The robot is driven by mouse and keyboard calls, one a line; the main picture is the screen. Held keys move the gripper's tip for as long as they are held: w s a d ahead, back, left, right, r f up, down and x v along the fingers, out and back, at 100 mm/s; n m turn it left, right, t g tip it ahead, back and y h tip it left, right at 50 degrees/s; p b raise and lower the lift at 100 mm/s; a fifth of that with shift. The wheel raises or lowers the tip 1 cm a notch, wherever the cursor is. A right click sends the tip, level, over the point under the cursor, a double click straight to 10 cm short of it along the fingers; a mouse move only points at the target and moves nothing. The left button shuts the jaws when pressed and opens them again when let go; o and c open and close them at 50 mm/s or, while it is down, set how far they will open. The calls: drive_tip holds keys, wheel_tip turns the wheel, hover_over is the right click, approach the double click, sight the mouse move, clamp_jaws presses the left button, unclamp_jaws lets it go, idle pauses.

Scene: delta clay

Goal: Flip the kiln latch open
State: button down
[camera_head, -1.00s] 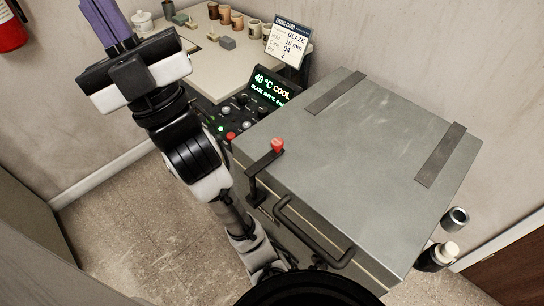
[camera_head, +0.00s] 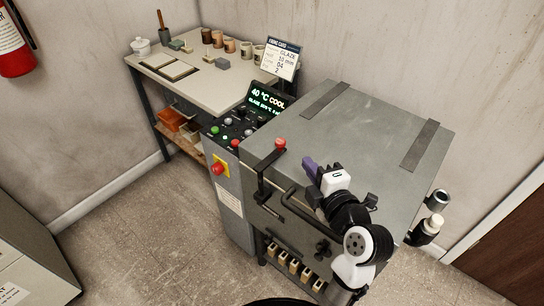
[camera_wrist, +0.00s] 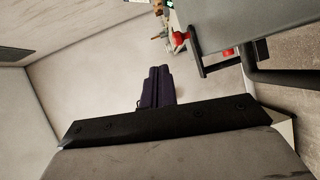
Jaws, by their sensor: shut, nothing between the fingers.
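The kiln (camera_head: 345,137) is a grey box with a flat lid and a dark front handle (camera_head: 301,203). Its latch (camera_head: 264,172) is a dark bar with a red knob (camera_head: 280,143) standing up at the lid's front left edge. The latch (camera_wrist: 197,55) and its red knob (camera_wrist: 178,38) also show in the wrist view, right of my fingers. My gripper (camera_head: 309,165) has purple fingers and is right of the latch, apart from it. In the wrist view, the fingers (camera_wrist: 155,84) lie together with nothing between them. My wrist hides part of the kiln's front.
The control panel (camera_head: 238,125) with a red stop button (camera_head: 217,169) stands left of the kiln. A work table (camera_head: 205,80) with cups is behind it. A firing card (camera_head: 281,60) stands there.

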drive_tip(key=s+f, duration=0.1)
drive_tip(key=s+d+f+n, duration=0.1)
drive_tip(key=shift+s+g, duration=0.4)
drive_tip(key=shift+w+f, duration=0.1)
drive_tip(key=b, duration=1.2)
approach(284, 144)
drive_tip(key=p+x, duration=0.1)
drive_tip(key=x, duration=0.2)
drive_tip(key=p+x, duration=0.1)
drive_tip(key=x, duration=0.2)
drive_tip(key=shift+w+a+p, duration=0.25)
drive_tip(key=shift+a+p, duration=0.15)
drive_tip(key=shift+a, duration=0.05)
drive_tip(key=shift+w+d+f, duration=0.1)
drive_tip(key=shift+w+d, duration=0.05)
